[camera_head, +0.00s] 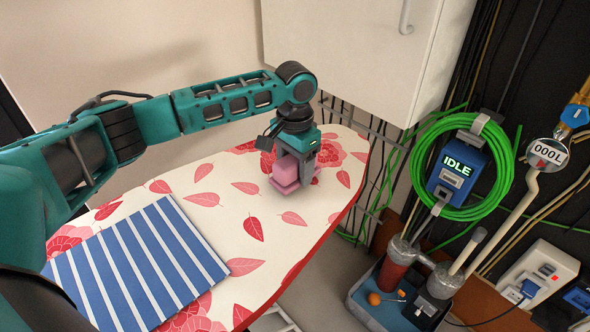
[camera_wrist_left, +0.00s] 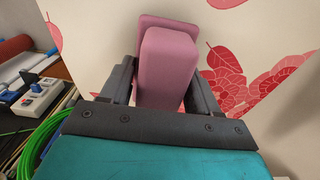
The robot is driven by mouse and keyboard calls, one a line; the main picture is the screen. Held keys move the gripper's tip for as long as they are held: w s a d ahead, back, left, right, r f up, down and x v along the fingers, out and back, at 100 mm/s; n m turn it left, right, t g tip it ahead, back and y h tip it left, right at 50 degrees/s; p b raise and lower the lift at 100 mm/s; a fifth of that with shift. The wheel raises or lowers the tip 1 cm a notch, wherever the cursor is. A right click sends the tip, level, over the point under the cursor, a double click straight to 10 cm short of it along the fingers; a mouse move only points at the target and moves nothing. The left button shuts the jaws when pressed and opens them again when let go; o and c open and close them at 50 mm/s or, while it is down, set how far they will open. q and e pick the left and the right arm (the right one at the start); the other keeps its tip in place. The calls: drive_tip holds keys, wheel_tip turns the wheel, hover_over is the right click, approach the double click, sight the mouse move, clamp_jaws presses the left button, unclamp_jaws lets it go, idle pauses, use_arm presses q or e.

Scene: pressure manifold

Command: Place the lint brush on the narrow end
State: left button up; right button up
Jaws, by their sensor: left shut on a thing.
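A pink block-like thing with a wider plate on one side, which I take to be the lint brush (camera_head: 283,178), is held between the fingers of my left gripper (camera_head: 292,168). It also shows in the left wrist view (camera_wrist_left: 168,68), with a finger on each side. The brush is over the floral ironing board (camera_head: 215,210), toward its narrow end (camera_head: 338,142) at upper right. The brush is at or close to the cover; I cannot tell whether it touches. My right gripper is not in view.
A blue-and-white striped cloth (camera_head: 135,268) lies flat on the board's wider part. A white cabinet (camera_head: 350,50) hangs behind the narrow end. A green hose (camera_head: 431,135) around a blue IDLE box (camera_head: 457,168) is at right. Board cover between cloth and gripper is bare.

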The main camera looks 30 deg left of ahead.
use_arm(q)
drive_tip(key=shift+f, duration=0.45)
drive_tip(key=o, duration=0.9)
drive_tip(key=shift+f, duration=0.1)
wheel_tip(320, 180, up, 12)
drive_tip(key=shift+r+p, duration=0.15)
drive_tip(key=shift+p, duration=0.6)
